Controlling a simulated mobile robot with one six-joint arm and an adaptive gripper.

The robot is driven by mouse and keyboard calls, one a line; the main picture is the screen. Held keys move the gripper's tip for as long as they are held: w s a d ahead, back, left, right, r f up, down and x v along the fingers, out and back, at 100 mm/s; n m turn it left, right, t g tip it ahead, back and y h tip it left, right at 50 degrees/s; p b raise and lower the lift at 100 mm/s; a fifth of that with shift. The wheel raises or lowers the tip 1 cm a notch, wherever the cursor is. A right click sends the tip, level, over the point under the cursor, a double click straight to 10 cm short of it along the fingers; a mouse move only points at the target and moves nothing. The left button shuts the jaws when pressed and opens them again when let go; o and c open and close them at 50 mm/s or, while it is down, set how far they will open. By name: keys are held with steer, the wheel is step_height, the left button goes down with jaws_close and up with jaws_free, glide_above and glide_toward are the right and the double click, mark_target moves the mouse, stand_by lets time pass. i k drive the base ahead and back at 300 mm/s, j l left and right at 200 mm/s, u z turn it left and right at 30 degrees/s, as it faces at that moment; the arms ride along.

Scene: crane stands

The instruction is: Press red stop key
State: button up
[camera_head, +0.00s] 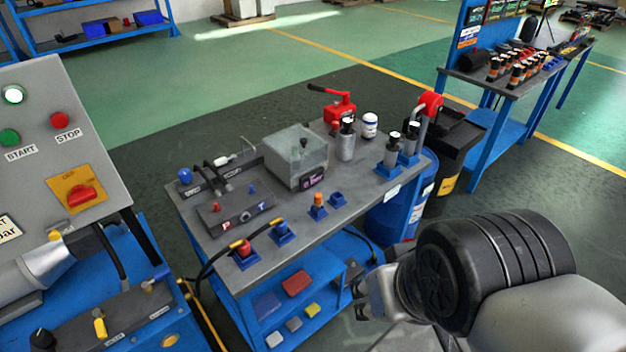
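The red stop key (60,120) is a round red button on the grey sloped control panel (105,170) at the left. The word STOP is on a label just below it. My gripper (357,298) is at the lower middle, in front of the blue workbench's right end, far to the right of the panel. It touches neither the panel nor the key. Its fingers are small and partly turned away, so I cannot tell whether they are open or shut. I see nothing held in it.
A green start button (9,138), a white lamp (13,95) and a red rotary switch (81,195) share the panel. The blue workbench (345,215) with bottles, fittings and a clear box stands between panel and gripper. Hoses hang at its left.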

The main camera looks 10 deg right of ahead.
mark_target(59, 120)
steer(key=u, duration=1.85)
